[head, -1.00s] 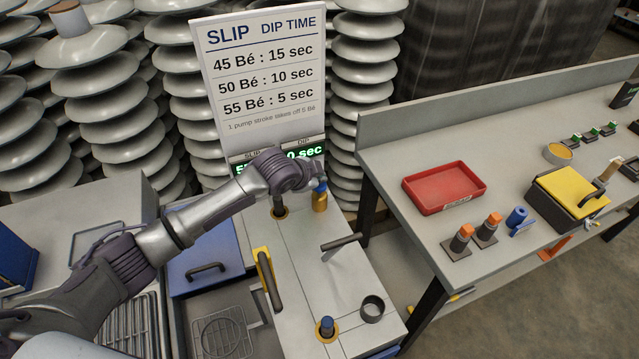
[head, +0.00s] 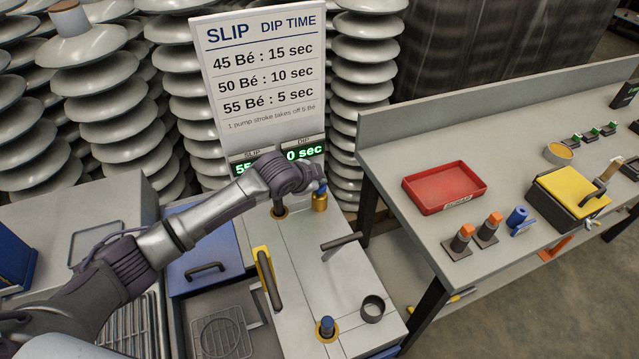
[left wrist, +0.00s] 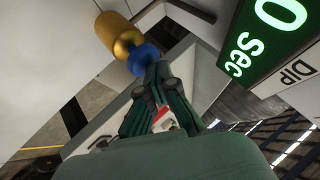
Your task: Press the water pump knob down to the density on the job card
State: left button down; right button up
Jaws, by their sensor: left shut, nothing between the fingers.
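A brass cylinder with a blue knob (head: 320,186) stands at the back right of the light grey cabinet top. It also shows in the left wrist view, blue knob (left wrist: 147,56) and brass body (left wrist: 118,34). My left gripper (left wrist: 157,72) is shut and empty, its fingertips at the blue knob and seeming to touch it. In the head view the arm partly hides the knob. The display (head: 306,151) shows a slip reading that looks like 55, partly covered by my arm, and a dip reading of 0 sec. I cannot make out a job card. My right gripper is not in view.
A chart board (head: 262,70) stands behind, stating that one pump stroke takes off 5 Bé. A second blue knob (head: 326,325), a black ring (head: 372,308) and handles are on the cabinet. The bench (head: 400,180) at right holds a red tray (head: 408,193).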

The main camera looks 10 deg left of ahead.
pick_arm(q)
jog(key=shift+s+f, duration=0.1)
jog(key=shift+f, duration=0.4)
jog(key=shift+r, duration=0.15)
jog(key=shift+r+p, duration=1.15)
jog(key=shift+r+p, duration=0.45)
jog(key=shift+r, duration=0.05)
notch_tip(320, 180, up, 4)
jog(key=p, duration=0.4)
jog(key=shift+r, duration=0.1)
